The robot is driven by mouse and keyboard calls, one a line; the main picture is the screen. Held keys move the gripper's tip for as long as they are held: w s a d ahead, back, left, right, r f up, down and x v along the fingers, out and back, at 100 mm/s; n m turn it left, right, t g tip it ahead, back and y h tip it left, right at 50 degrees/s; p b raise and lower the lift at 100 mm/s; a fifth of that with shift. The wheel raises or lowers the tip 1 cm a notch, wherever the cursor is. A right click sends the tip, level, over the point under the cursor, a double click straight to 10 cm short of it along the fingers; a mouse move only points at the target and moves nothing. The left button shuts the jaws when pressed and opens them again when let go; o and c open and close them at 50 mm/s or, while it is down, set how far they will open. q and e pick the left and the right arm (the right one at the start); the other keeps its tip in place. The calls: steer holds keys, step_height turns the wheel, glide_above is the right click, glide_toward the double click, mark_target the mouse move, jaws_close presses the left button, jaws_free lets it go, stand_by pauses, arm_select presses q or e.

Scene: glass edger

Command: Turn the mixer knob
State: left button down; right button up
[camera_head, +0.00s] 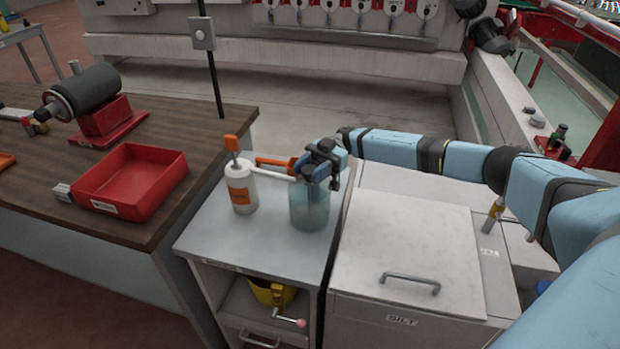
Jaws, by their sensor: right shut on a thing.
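My right gripper (318,165) comes in from the right on its light blue arm. It is shut at the top of a translucent blue bottle (310,207) on the grey cart. The jaws hide the top of the bottle and whatever part they hold. An orange piece (273,161) and a white rod stick out to the left of the jaws. A yellow pot (271,292) sits on the cart's lower shelf, with a crank ending in a pink knob (301,323). I cannot tell for sure which part is the mixer knob. My left gripper is not in view.
A white bottle (240,190) with an orange cap stands left of the blue bottle on the cart (250,249). A wooden bench on the left holds a red tray (133,178) and a motor (85,92). A white cabinet (405,250) stands right of the cart.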

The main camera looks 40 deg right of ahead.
steer(key=shift+f+n+g+h+b, duration=0.1)
steer(key=shift+n+g+h+b, duration=0.9)
steer(key=shift+n+g, duration=0.75)
steer(key=shift+g, duration=0.45)
steer(key=shift+a, duration=0.1)
